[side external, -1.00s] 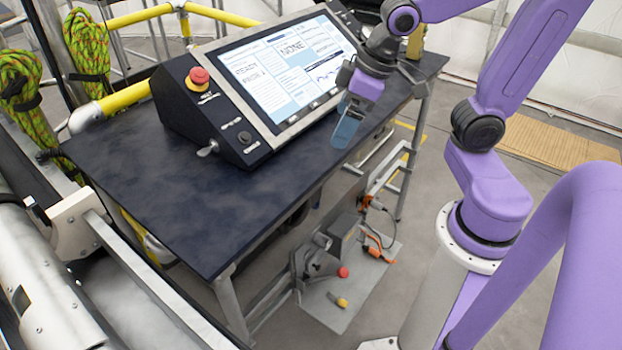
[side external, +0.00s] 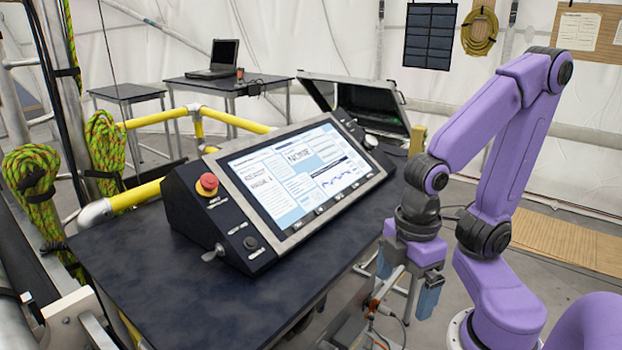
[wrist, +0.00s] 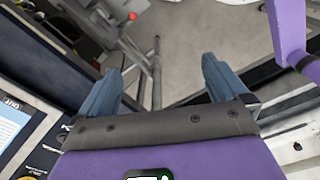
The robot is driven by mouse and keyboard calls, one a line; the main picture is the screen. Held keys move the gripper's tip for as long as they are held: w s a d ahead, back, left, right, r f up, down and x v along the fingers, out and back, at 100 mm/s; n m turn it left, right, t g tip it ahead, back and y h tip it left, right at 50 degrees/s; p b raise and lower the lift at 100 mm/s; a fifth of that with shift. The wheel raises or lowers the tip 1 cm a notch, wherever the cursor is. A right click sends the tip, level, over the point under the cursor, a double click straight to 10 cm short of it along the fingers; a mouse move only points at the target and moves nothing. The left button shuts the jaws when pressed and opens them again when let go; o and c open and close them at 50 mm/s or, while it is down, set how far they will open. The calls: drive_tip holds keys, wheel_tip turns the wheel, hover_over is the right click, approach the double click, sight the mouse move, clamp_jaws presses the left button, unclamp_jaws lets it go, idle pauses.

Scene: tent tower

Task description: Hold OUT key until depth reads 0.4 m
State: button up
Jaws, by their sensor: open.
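The black control console (side external: 200,218) stands on the dark table, its lit screen (side external: 300,170) tilted up. The screen shows a large "NONE" and a small graph; a depth value is too small to read. Small dark keys (side external: 319,209) line the screen's lower bezel, but I cannot tell which is OUT. My gripper (side external: 407,282) points down, to the right of the console and apart from it. Its two blue fingers are spread and empty. In the wrist view, my gripper (wrist: 160,68) is over the floor area, with part of the screen (wrist: 12,128) at the left edge.
A red emergency stop button (side external: 207,184) sits on the console's left end, near a small lever (side external: 213,252). The dark table top (side external: 140,265) is clear in front. An open case (side external: 365,105) stands behind the console. Yellow rails (side external: 150,120) run behind the table.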

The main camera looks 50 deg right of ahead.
clamp_jaws()
idle(1.7)
